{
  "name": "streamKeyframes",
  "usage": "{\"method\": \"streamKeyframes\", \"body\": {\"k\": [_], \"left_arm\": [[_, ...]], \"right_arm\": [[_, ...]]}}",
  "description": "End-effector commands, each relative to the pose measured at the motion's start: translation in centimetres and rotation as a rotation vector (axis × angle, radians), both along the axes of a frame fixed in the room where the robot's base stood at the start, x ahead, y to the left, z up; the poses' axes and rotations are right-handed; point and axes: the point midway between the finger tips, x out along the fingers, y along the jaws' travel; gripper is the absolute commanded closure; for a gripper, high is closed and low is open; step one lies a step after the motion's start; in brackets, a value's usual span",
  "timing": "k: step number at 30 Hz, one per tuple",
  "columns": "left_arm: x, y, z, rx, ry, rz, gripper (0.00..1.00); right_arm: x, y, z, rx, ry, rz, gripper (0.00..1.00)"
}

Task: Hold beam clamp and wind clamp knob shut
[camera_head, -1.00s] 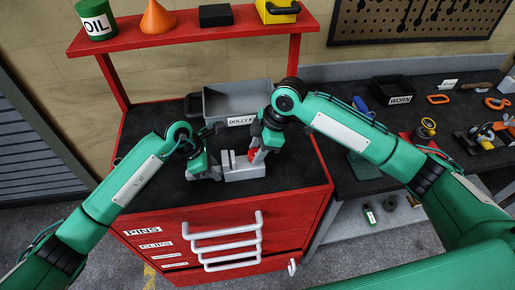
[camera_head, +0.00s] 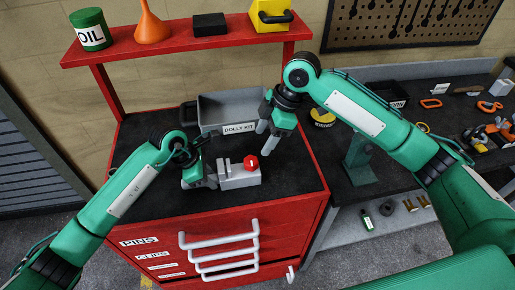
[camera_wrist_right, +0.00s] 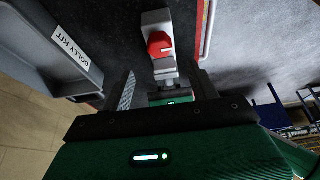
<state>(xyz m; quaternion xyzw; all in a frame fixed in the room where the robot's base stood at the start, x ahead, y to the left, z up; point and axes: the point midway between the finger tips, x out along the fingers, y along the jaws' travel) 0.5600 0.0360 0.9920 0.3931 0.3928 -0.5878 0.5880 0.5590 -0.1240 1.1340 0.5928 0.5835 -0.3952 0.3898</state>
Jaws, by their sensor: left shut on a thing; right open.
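The beam clamp (camera_head: 240,180) is a grey block lying on the black top of the red cabinet. Its red clamp knob (camera_head: 251,163) sits at the right end. My left gripper (camera_head: 212,180) is shut on the left end of the clamp. My right gripper (camera_head: 268,140) is open and empty, raised above and behind the knob, apart from it. In the right wrist view the knob (camera_wrist_right: 159,44) and the grey clamp (camera_wrist_right: 156,20) show beyond the open fingers (camera_wrist_right: 166,92). Whether the clamp's jaw is closed cannot be told.
A grey bin labelled DOLLY KIT (camera_head: 232,110) stands behind the clamp. A red shelf (camera_head: 180,45) with an oil can (camera_head: 90,30) and an orange funnel (camera_head: 151,25) is above. The cabinet top in front and right of the clamp is clear. A dark bench with tools stands at right.

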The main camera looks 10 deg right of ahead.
Motion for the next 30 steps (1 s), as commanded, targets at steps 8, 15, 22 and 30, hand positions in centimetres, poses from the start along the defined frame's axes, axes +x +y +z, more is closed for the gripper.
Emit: {"method": "streamKeyframes", "body": {"k": [8,15,22,30], "left_arm": [[-0.1,0.1,-0.2,0.003,0.003,0.000,1.00],[-0.1,0.1,-0.2,0.003,0.003,0.000,1.00],[-0.1,0.1,-0.2,0.003,0.002,0.000,0.63],[0.0,0.0,-0.1,0.001,0.001,0.000,0.49]], "right_arm": [[0.0,-1.3,2.9,0.000,-0.001,-0.001,0.40],[-0.1,-1.3,3.1,0.000,0.000,-0.001,0.40],[-0.1,-1.3,3.1,0.000,0.000,-0.001,0.40],[-0.1,-1.3,3.1,0.000,0.000,-0.001,0.40]]}}
